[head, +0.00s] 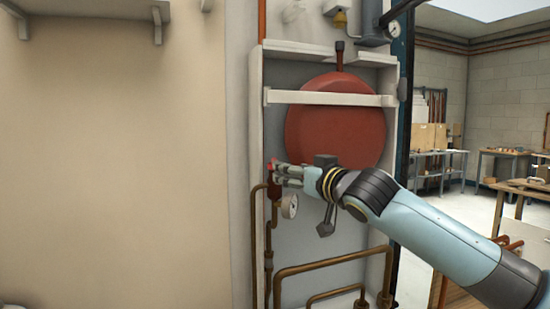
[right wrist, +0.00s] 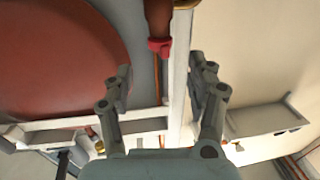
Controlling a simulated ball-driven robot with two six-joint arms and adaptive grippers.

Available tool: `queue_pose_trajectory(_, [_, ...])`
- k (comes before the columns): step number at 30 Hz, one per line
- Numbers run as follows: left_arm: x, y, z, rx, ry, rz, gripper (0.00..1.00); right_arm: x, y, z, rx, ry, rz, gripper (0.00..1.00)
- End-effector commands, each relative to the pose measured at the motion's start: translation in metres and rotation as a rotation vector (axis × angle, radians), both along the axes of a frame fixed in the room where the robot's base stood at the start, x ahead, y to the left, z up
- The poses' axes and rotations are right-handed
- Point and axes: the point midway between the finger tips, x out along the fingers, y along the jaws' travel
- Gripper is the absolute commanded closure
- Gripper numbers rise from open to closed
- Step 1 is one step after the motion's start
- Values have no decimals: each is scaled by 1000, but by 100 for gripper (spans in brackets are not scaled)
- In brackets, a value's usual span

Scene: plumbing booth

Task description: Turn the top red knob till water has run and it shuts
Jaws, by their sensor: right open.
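The red knob (head: 271,165) sits on the vertical copper pipe at the left side of the recessed cabinet. In the right wrist view the red knob (right wrist: 159,47) shows just ahead of the fingertips, roughly midway between them. My right gripper (head: 279,174) reaches in from the right and is at the knob, partly covering it. In the right wrist view my right gripper (right wrist: 160,68) has its fingers spread with nothing between them. I cannot tell whether a finger touches the knob. My left gripper is not in view.
A large red tank (head: 335,118) stands behind a white crossbar (head: 328,98). Copper pipes (head: 325,263) run along the cabinet's bottom. The beige wall (head: 120,170) at left is bare beside the knob.

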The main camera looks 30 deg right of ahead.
Motion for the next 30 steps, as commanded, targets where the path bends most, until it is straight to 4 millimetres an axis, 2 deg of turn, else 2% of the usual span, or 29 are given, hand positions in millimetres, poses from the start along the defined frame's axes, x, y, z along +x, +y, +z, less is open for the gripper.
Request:
queue_pose_trajectory(6, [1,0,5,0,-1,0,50,45,-4,2,7,-1,-1,43])
queue_pose_trajectory(13, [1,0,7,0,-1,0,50,80,-8,0,2,1,-1,43])
queue_pose_trajectory(18, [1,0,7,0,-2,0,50,90,-9,-1,1,3,0,43])
queue_pose_trajectory(25, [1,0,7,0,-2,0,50,91,-9,-1,-1,2,0,43])
queue_pose_trajectory(26, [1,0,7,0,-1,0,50,91,-9,-1,-1,2,0,44])
queue_pose_trajectory(30, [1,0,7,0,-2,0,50,91,-9,-1,0,2,0,63])
